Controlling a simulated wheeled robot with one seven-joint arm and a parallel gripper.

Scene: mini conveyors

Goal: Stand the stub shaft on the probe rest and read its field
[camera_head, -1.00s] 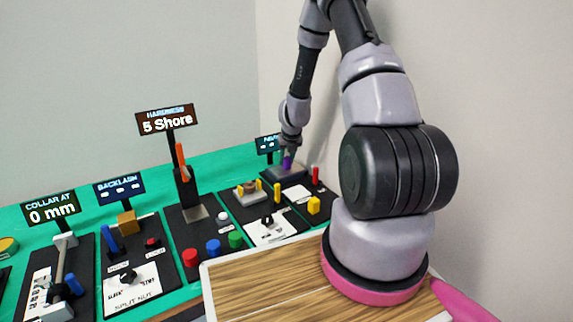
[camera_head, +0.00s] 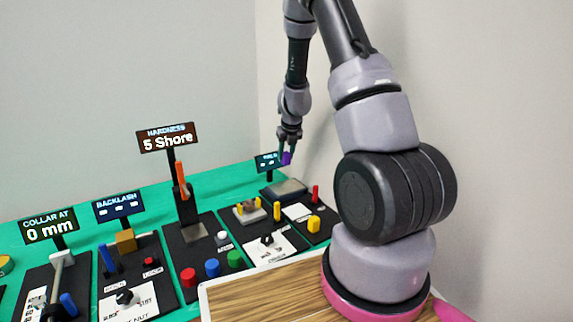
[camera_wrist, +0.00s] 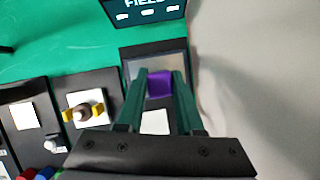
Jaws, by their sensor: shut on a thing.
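My gripper (camera_head: 288,148) is shut on a purple piece, the stub shaft (camera_head: 286,158), at the far right end of the bench. In the wrist view the purple piece (camera_wrist: 160,84) sits between the green fingers (camera_wrist: 155,88), its top face square. The probe rest, a grey plate on a dark base (camera_head: 290,187), lies below the held piece with a gap. It also shows in the wrist view (camera_wrist: 148,62). The FIELD display (camera_head: 267,161) stands behind it and shows dashes, also in the wrist view (camera_wrist: 143,10).
Left of the rest is a panel with a grey block, yellow posts (camera_head: 257,203) and a black knob (camera_head: 267,239). A hardness display (camera_head: 168,138) reads 5 Shore and a collar display (camera_head: 48,226) reads 0 mm. A wall stands close on the right.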

